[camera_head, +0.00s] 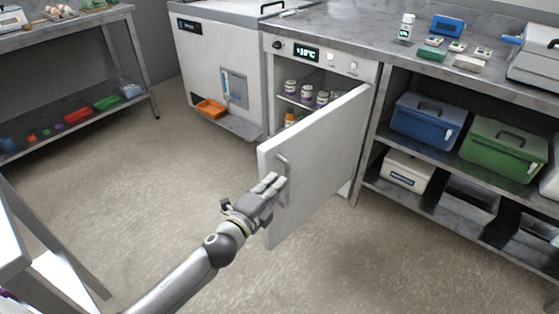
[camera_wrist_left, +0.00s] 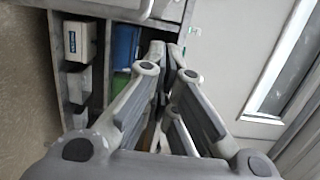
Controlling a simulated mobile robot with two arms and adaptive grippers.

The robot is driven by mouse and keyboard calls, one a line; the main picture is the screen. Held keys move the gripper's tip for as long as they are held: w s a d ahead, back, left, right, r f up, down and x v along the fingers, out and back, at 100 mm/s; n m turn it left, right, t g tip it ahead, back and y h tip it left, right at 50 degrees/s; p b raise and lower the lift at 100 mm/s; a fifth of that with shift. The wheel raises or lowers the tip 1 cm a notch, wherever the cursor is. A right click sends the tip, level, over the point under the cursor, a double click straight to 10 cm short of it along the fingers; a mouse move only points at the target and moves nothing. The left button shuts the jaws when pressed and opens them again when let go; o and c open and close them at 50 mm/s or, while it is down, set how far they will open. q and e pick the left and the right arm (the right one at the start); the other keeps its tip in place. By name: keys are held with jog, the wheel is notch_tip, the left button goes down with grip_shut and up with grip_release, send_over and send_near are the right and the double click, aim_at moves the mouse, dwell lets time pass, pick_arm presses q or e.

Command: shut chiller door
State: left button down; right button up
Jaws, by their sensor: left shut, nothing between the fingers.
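The chiller (camera_head: 325,53) stands under the counter with a green digital display on its top panel. Its white door (camera_head: 325,145) is swung wide open toward me, and jars and bottles show on the shelves inside. A grey bar handle (camera_head: 283,180) is on the door's outer face. My left gripper (camera_head: 271,183) is shut and empty, its fingertips close beside the handle; whether they touch it I cannot tell. In the left wrist view the fingers (camera_wrist_left: 172,55) are together. My right gripper is in neither view.
Right of the chiller, shelves hold a blue bin (camera_head: 428,121), a green bin (camera_head: 500,149) and a white box (camera_head: 406,171). A white machine with an orange tray (camera_head: 210,108) stands left of it. The floor (camera_head: 170,175) around the door is clear.

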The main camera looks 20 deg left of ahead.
aim_at(282, 160)
pick_arm(q)
jog(key=w, duration=0.3)
jog(key=w+a, duration=0.1)
jog(key=w, duration=0.5)
jog(key=shift+w+a+f+b, duration=0.1)
jog(key=shift+w+a+b, duration=0.05)
jog(key=shift+w+b, duration=0.15)
jog(key=shift+w+a, duration=0.1)
jog(key=shift+a, duration=0.3)
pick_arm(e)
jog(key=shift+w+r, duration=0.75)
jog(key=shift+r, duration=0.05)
pick_arm(q)
jog(key=shift+a, duration=0.1)
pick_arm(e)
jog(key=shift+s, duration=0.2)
